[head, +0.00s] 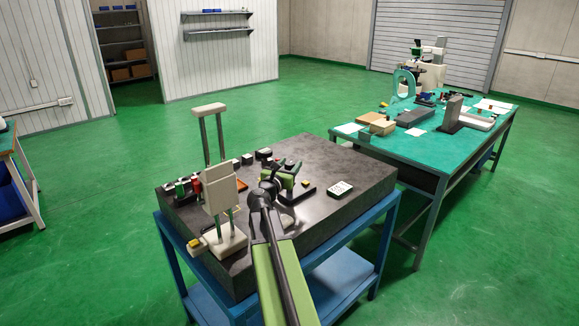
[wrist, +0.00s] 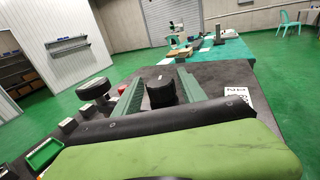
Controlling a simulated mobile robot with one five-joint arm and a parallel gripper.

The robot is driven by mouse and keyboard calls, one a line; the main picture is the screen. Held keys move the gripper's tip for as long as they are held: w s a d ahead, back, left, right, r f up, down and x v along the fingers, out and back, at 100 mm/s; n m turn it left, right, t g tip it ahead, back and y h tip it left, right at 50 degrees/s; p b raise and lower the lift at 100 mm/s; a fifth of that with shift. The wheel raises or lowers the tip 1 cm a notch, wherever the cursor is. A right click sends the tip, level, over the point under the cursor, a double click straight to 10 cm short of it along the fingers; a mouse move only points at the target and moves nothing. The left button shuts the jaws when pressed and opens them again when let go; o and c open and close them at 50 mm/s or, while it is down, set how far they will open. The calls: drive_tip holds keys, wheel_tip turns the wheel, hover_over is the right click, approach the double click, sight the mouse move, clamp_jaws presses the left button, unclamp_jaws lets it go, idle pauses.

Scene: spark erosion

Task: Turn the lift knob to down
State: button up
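My gripper (wrist: 160,88) shows in the wrist view with its two green fingers apart. A black round knob (wrist: 161,93) appears between them, with small gaps on both sides; I cannot tell whether either finger touches it. I take it to be the lift knob, but no label or pointer position is readable. Another black knob (wrist: 94,88) with a wide round top stands left of the fingers. In the head view my gripper (head: 289,168) is low over the dark stone slab (head: 335,170), and my arm hides what lies beneath it.
A cream stand with two posts (head: 220,195) rises left of my arm. Small blocks and red and green parts (head: 188,187) lie behind it. A white card (head: 340,188) lies to the right. A teal table (head: 455,150) with equipment stands beyond; green floor lies between.

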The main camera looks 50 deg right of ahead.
sight(293, 164)
drive_tip(key=shift+o, duration=0.5)
drive_tip(key=shift+r+p, duration=0.45)
drive_tip(key=r+p, duration=0.2)
drive_tip(key=s+r+p, duration=0.1)
drive_tip(key=r+p, duration=0.1)
drive_tip(key=shift+s+d+r+p, duration=0.1)
drive_tip(key=shift+s+r+p, duration=0.05)
drive_tip(key=shift+r+p, duration=0.25)
drive_tip(key=s+d+r+p, duration=0.3)
drive_tip(key=s+r+p, duration=0.2)
drive_tip(key=s, duration=0.4)
drive_tip(key=shift+s+d+r, duration=0.15)
drive_tip(key=shift+s+d, duration=0.05)
drive_tip(key=shift+s, duration=0.2)
drive_tip(key=shift+w, duration=0.1)
